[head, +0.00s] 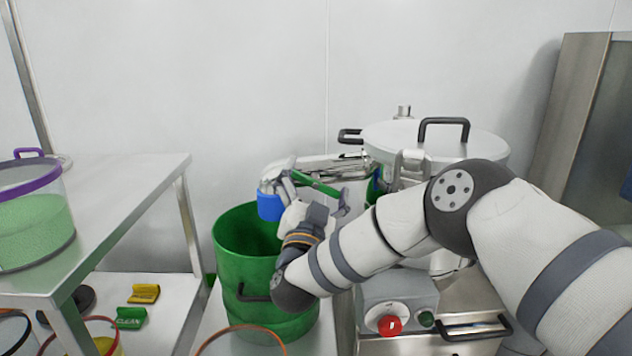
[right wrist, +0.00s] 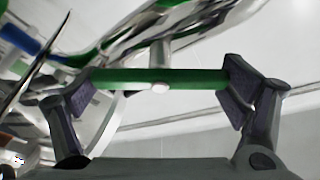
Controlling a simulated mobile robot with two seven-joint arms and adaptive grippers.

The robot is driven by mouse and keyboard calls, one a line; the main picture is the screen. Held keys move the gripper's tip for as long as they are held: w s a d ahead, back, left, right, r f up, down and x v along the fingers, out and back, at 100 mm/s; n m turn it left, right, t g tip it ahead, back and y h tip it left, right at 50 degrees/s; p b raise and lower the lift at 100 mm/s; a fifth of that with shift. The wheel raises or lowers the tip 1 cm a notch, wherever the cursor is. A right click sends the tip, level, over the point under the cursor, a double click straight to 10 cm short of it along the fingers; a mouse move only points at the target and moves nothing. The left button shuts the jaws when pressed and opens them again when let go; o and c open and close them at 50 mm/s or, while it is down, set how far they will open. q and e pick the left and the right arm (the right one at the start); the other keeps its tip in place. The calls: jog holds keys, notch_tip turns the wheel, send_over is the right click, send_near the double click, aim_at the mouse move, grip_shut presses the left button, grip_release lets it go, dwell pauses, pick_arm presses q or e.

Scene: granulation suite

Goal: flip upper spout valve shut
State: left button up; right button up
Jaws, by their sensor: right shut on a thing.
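The upper spout valve shows as a green bar handle (head: 318,184) below a shiny metal spout (head: 335,165), which sticks out to the left from a steel vessel. My right gripper (head: 314,188) is shut on this handle. In the right wrist view, the handle (right wrist: 190,77) spans between the two finger pads of my right gripper (right wrist: 160,88), one at each end. A short stem joins the middle of the handle to the spout (right wrist: 175,30). In the head view, the handle lies at a slant to the spout. My left gripper is not in view.
A green bin (head: 250,262) stands below the spout, with a blue part (head: 270,206) above its rim. The lidded vessel (head: 395,140) stands behind my right arm. A control box with a red button (head: 389,325) sits below. A steel table (head: 125,195) is at left.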

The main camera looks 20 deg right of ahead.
jog(key=m+g+h, duration=0.1)
jog(key=m, duration=0.3)
jog(key=m+g+p, duration=0.1)
jog(key=m+g, duration=0.1)
jog(key=m, duration=0.2)
jog(key=shift+d+h, duration=0.1)
jog(key=shift+h, duration=0.3)
jog(key=m+g, duration=0.1)
jog(key=m, duration=0.3)
jog(key=shift+g+p, duration=0.4)
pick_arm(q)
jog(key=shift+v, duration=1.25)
pick_arm(e)
jog(key=shift+f+m+g, duration=0.15)
jog(key=shift+m+g, duration=0.15)
jog(key=shift+m, duration=0.7)
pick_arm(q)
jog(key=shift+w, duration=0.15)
pick_arm(e)
jog(key=shift+y, duration=0.4)
jog(key=o, duration=0.9)
jog(key=v, duration=1.2)
